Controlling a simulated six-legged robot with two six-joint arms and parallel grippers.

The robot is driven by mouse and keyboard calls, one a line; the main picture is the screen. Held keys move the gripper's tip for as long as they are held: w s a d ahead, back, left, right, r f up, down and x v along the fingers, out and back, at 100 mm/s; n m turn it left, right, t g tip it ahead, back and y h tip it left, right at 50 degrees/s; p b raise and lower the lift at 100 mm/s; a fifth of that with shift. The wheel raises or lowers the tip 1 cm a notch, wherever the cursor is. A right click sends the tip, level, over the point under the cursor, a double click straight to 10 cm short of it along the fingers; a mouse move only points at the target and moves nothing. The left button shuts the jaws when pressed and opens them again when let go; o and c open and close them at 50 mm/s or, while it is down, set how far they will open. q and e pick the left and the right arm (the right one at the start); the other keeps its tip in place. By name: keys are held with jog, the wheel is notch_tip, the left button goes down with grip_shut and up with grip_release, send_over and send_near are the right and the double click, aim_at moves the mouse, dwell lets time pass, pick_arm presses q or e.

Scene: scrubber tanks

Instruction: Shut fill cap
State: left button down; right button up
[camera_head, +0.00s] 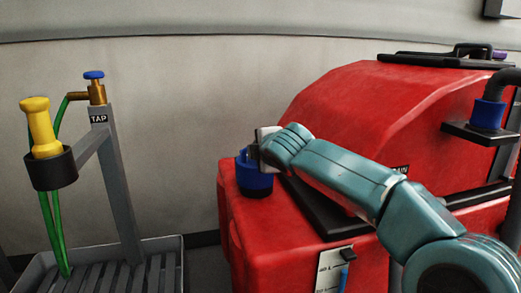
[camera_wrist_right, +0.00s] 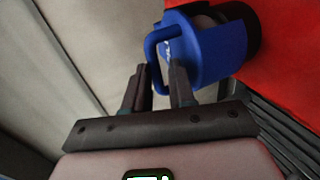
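The blue fill cap (camera_head: 255,180) sits at the top left corner of the red tank (camera_head: 330,110). In the right wrist view the cap (camera_wrist_right: 215,50) has a blue loop handle on its near side, and a grey part shows inside its upper edge. My right gripper (camera_wrist_right: 158,76) is at the loop. Its two dark fingers stand apart, with the loop's bar between or just in front of their tips. I cannot tell whether they touch it. In the head view my right gripper (camera_head: 256,152) partly hides the cap's top. My left gripper is not in view.
A grey tap stand (camera_head: 120,185) with a yellow nozzle (camera_head: 40,125) in a black holder and a green hose is at left. A second blue fitting (camera_head: 488,114) with a black hose is at right. Clear floor space lies between stand and tank.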

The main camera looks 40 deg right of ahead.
jog(key=shift+a+f, duration=0.1)
jog(key=shift+f, duration=0.5)
jog(key=shift+s, duration=0.1)
jog(key=p+v, duration=0.1)
jog(key=v, duration=0.4)
jog(key=p+v, duration=0.1)
jog(key=v, duration=0.5)
jog(key=p+v, duration=0.1)
jog(key=v, duration=0.4)
jog(key=shift+s+r, duration=0.15)
jog(key=shift+r, duration=0.3)
